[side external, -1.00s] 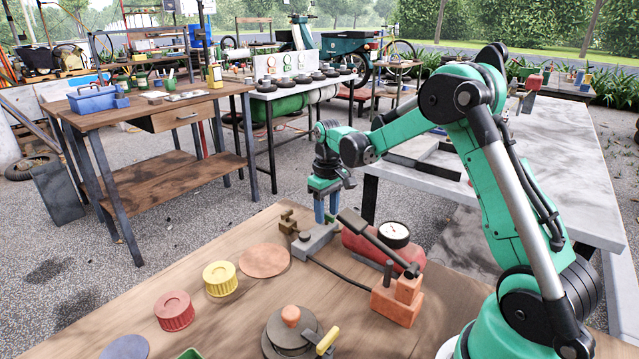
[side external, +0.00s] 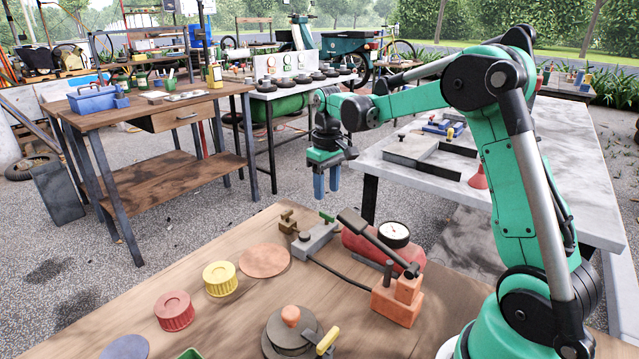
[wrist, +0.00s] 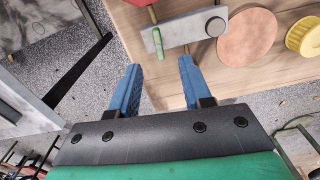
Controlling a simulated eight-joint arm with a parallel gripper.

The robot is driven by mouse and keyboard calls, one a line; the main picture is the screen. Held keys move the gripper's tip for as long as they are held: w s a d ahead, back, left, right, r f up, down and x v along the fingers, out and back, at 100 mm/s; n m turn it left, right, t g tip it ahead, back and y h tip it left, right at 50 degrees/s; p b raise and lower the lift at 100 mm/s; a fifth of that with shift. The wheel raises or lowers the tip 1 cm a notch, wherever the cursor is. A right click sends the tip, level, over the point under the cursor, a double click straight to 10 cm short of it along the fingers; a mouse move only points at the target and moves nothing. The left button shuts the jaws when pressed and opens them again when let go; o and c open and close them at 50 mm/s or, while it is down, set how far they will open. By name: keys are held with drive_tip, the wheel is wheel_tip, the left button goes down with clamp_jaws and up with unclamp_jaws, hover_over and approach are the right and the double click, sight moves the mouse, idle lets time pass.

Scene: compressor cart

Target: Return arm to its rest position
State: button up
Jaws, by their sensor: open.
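My gripper (side external: 326,182) hangs with its blue fingers pointing down, above and behind the far edge of the wooden work table (side external: 240,310). In the wrist view my gripper (wrist: 160,85) shows its two blue fingers apart with nothing between them. A grey block with a green lever (side external: 316,238) sits near the table's far corner, below the fingers and apart from them. In the wrist view the green lever (wrist: 158,42) lies on the grey block (wrist: 185,30), beyond the fingertips.
A red tank with a gauge (side external: 393,234) and an orange block (side external: 398,300) stand on the table. Red (side external: 174,310) and yellow (side external: 220,278) caps lie to the left. A white table (side external: 590,190) holds a tray (side external: 430,155) behind my arm. Open air surrounds the gripper.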

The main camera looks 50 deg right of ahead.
drive_tip(key=s+a+r+t, duration=0.1)
drive_tip(key=s+a+t, duration=0.2)
drive_tip(key=s+a, duration=0.2)
drive_tip(key=s+a+r+n+t, duration=0.1)
drive_tip(key=s+a+t, duration=0.3)
drive_tip(key=a, duration=0.6)
drive_tip(key=shift+s+a+r, duration=0.2)
drive_tip(key=shift+s+r, duration=0.6)
drive_tip(key=shift+s, duration=0.1)
